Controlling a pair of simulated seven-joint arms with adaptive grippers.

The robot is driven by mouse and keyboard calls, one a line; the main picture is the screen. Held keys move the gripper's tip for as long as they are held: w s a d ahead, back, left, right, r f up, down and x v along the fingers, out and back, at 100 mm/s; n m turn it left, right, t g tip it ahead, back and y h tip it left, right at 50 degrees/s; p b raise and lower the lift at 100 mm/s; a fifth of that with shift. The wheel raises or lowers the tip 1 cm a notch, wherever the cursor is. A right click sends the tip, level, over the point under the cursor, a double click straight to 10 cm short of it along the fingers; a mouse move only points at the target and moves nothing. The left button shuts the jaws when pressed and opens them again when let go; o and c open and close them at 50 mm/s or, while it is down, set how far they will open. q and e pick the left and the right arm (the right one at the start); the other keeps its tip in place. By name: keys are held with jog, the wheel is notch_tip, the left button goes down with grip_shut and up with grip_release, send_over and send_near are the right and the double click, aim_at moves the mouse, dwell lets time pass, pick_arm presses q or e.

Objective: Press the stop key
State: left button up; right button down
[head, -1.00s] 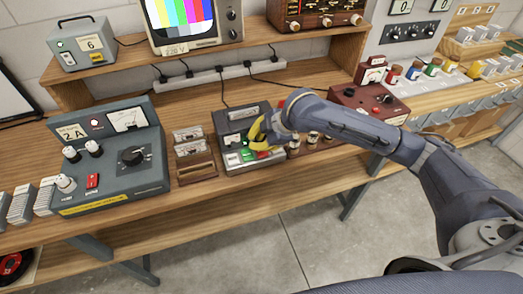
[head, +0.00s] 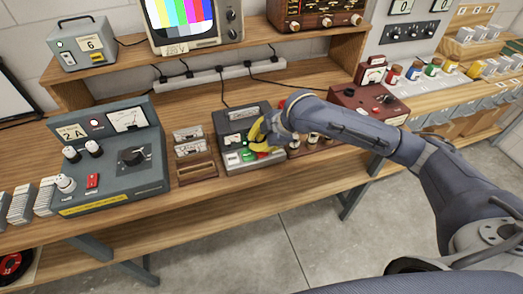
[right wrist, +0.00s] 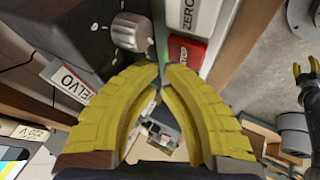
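The red stop key (right wrist: 187,53) shows in the right wrist view beside a white key marked ZERO (right wrist: 192,14). In the head view the dark grey device (head: 240,118) stands on the bench with white, green (head: 248,156) and red keys on its front. My right gripper (right wrist: 162,72) has its yellow fingers shut, tips together and empty, just beside the red key; I cannot tell if they touch it. In the head view the right gripper (head: 259,134) covers part of the device. My left gripper (right wrist: 305,72) shows small at the right wrist view's edge, fingers apart.
A grey meter box (head: 112,160) and small cassette-like cases (head: 192,143) stand left of the device. A red box (head: 368,103) with knobs stands to the right. A power strip (head: 205,77) with cables runs behind. The bench's front strip is clear.

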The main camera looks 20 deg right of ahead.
jog(key=shift+f, duration=0.7)
dwell(1.1)
jog(key=shift+r, duration=0.9)
jog(key=shift+r, duration=2.5)
